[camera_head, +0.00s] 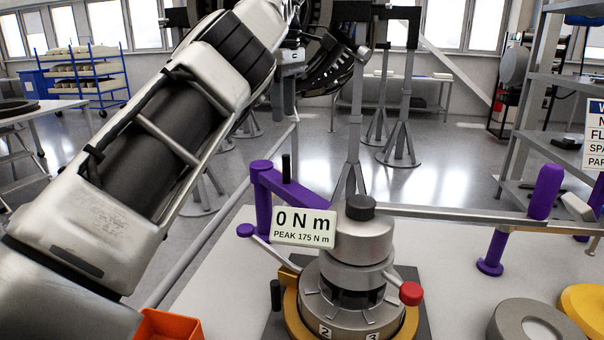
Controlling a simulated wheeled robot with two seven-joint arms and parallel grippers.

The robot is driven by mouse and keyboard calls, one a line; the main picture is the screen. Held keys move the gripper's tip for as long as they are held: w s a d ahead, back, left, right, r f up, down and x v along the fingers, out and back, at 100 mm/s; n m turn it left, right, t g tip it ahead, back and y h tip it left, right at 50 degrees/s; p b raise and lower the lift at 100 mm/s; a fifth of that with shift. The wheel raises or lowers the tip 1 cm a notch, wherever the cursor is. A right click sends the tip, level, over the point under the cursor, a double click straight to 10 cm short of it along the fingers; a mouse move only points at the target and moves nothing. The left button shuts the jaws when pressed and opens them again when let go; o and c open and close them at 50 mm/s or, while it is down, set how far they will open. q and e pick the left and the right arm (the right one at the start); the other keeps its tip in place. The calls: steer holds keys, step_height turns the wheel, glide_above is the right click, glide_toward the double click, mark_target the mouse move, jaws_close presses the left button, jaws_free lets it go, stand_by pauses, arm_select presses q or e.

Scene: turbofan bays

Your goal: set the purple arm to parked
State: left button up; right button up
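A purple arm (287,186) runs from a purple upright post (263,210) to the right, behind the display, with a black peg (286,167) standing up near its left end. Its right end is hidden behind the display and the grey tool. A lever with a purple ball knob (245,230) sticks out to the left of the tool. I cannot tell which setting the purple arm is in. My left gripper (284,98) hangs at the end of my raised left arm, above and behind the purple arm and apart from it. Its fingers are too small to read. My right gripper is out of view.
The grey torque tool (363,240) has a display (304,226) reading "0 N m, PEAK 175 N m" and a red-knobbed lever (411,293). A long bar runs right, near a purple handle (545,190) and purple stand (492,255). An orange bin (166,326) and grey ring (530,322) sit in front.

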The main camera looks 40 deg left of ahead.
mark_target(287, 182)
arm_select(q)
step_height(287, 182, down, 13)
steer(key=b, duration=0.3)
steer(key=shift+w+d+f+b, duration=0.1)
steer(key=shift+d+f+b, duration=0.05)
steer(key=shift+b, duration=0.2)
jaws_close()
